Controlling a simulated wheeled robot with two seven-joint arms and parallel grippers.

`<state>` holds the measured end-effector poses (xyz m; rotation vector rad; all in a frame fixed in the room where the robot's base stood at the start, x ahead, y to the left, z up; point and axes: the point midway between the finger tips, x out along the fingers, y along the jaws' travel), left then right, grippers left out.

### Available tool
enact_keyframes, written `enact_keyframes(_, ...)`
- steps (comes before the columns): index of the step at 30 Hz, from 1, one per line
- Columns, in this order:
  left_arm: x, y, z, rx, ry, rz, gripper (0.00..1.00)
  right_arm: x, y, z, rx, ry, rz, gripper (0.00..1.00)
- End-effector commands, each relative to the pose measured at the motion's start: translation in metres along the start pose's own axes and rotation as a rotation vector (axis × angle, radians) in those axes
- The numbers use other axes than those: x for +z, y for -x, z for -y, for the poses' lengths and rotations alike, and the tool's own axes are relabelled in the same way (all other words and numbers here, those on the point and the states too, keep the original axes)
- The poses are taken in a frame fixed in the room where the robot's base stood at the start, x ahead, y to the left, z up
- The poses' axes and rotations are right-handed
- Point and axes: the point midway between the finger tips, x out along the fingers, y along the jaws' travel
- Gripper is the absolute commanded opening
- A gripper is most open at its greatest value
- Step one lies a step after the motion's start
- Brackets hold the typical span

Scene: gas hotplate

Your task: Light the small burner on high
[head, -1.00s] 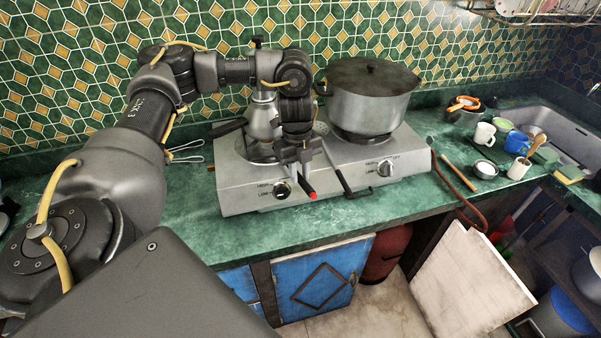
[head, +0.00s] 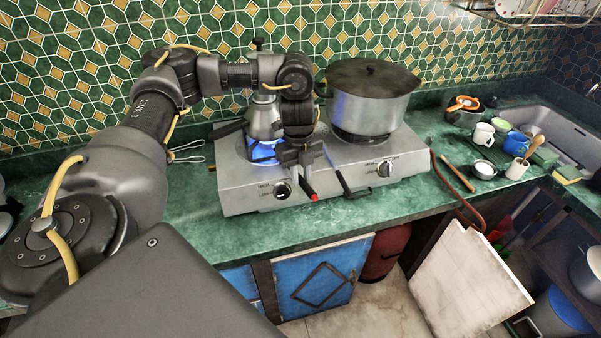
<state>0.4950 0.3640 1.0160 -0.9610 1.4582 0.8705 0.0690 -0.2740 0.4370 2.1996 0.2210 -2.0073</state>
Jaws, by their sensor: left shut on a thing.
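The left burner, which looks the smaller, has a blue flame (head: 262,151) under a metal moka pot (head: 264,120). The left knob (head: 282,190) is on the front of the hotplate (head: 240,198), beside HIGH and LOW marks; its exact setting is too small to read. My left gripper (head: 301,166) is in front of the burner, just right of the left knob. It is shut on a dark stick with a red end (head: 312,195), apparently a lighter, its red end towards me. The stick's far end is hidden. The right knob (head: 384,169) is clear. My right gripper is not in view.
A large lidded pot (head: 368,103) stands on the right burner. Cups (head: 483,133) and a sink (head: 572,135) are to the right. The front counter strip is free.

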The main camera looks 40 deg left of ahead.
Motion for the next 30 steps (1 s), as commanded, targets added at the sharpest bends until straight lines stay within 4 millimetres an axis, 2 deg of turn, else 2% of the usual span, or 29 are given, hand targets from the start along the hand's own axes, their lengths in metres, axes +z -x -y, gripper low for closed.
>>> enact_keyframes(24,-0.150,0.010,0.000,0.002,-0.006,-0.002,0.00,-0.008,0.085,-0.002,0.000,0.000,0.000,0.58)
enact_keyframes(30,-0.169,0.007,-0.001,0.001,-0.003,-0.001,0.00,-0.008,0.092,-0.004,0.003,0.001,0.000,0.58)
